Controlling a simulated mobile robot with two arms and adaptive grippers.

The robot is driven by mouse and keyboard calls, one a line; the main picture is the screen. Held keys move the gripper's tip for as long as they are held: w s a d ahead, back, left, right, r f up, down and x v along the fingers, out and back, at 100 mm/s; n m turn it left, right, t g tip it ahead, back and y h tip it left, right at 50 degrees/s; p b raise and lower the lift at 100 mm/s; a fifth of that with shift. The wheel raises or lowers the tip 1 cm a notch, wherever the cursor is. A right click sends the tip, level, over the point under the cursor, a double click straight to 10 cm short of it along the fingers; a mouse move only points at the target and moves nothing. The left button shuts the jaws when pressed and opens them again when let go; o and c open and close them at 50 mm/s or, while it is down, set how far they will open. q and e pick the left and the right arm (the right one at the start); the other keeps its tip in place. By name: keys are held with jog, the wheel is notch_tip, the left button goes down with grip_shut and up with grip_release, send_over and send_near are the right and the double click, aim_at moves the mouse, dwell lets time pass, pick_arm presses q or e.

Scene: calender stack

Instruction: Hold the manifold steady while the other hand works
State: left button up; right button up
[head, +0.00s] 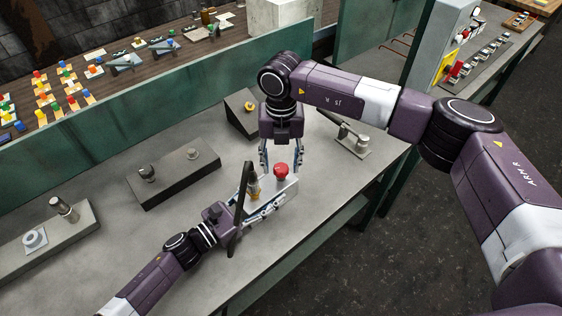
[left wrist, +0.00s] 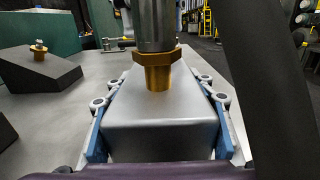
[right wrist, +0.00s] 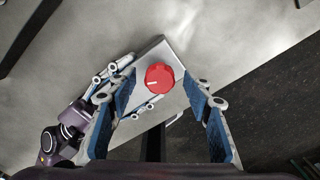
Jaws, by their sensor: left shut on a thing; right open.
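The manifold (head: 291,188) is a grey block near the bench's front edge. My right gripper (head: 281,163) is open, pointing down above the knob. In the right wrist view the knob (right wrist: 159,78) sits between its spread fingers, with no visible contact. A long black bar (head: 238,215) stands beside the fitting; its attachment is unclear.
On the bench (head: 120,235) are a dark block with two fittings (head: 172,180), a wedge-shaped block (head: 240,115), a grey plate with parts (head: 48,228) and a lever fixture (head: 352,142). A green partition (head: 140,105) runs behind. Bench at front left is clear.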

aim_at(281, 167)
notch_tip(281, 167, up, 12)
dwell(0.6)
pick_arm(q)
jog(key=o, duration=1.8)
